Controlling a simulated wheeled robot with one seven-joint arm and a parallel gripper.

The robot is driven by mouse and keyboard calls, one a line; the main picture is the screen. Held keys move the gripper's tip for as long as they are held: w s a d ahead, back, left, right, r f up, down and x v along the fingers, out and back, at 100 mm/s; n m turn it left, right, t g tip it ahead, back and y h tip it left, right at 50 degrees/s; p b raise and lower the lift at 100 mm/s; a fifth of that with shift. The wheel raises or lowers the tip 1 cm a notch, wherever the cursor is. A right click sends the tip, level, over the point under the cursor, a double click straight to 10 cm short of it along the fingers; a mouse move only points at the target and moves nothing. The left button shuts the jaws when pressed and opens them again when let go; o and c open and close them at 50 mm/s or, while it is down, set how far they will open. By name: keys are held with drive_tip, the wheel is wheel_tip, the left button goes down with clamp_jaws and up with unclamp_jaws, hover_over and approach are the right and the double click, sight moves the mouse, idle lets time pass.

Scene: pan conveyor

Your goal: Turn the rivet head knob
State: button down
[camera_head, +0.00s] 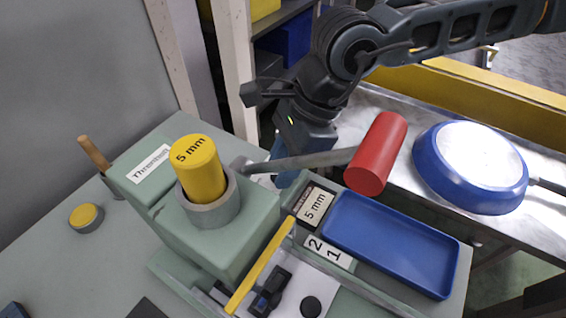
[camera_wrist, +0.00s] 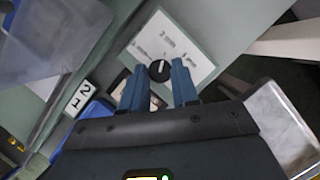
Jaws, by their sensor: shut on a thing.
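The knob (camera_wrist: 159,70) is small, round and black with a white pointer line. It sits on a white label plate (camera_wrist: 178,44) with printed size marks, too small to read surely. My gripper (camera_wrist: 159,65) has one blue finger on each side of the knob and is shut on it. The pointer line runs roughly up the wrist picture. In the head view my gripper reaches down behind the green machine (camera_head: 235,232), its fingertips and this knob hidden by the machine.
A yellow cylinder marked 5 mm (camera_head: 200,172) stands in a grey ring on the machine. A red-handled lever (camera_head: 378,152) juts out near my wrist. A blue tray (camera_head: 395,240) lies in front, and a blue pan (camera_head: 470,165) rests on the metal conveyor at right.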

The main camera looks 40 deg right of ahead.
drive_tip(key=c, duration=0.9)
unclamp_jaws()
drive_tip(key=shift+o, duration=0.2)
drive_tip(key=v, duration=0.7)
drive_tip(key=shift+r, duration=0.4)
drive_tip(key=shift+s+d, duration=0.1)
